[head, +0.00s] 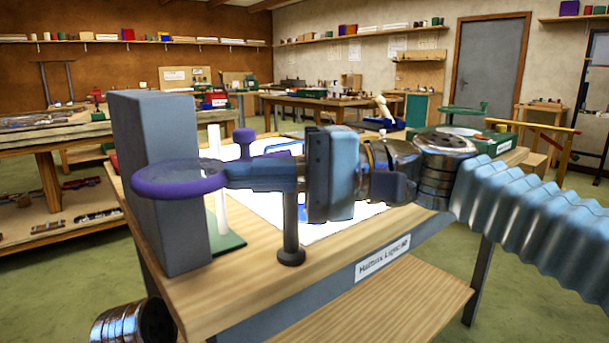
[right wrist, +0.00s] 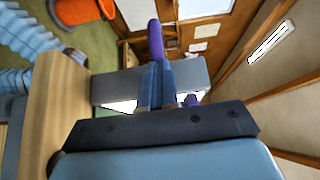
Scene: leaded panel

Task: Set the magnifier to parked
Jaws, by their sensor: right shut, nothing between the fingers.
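The magnifier's purple ring (head: 150,189) with its clear lens hangs level in front of a tall grey block in the head view. In the right wrist view the ring (right wrist: 155,40) shows edge-on beyond my fingertips. My right gripper (head: 235,175) is shut and empty, its tips at or very near the ring's right side; I cannot tell if they touch. It also shows in the right wrist view (right wrist: 156,80). A purple knob (head: 244,138) stands just behind the gripper. The magnifier's arm is largely hidden by my gripper. My left gripper is out of view.
The grey block (head: 150,235) stands on the wooden bench (head: 330,262). A white post (head: 218,175) on a green base (head: 230,243) and a dark post (head: 291,240) stand close by. A bright white panel (head: 255,207) lies behind.

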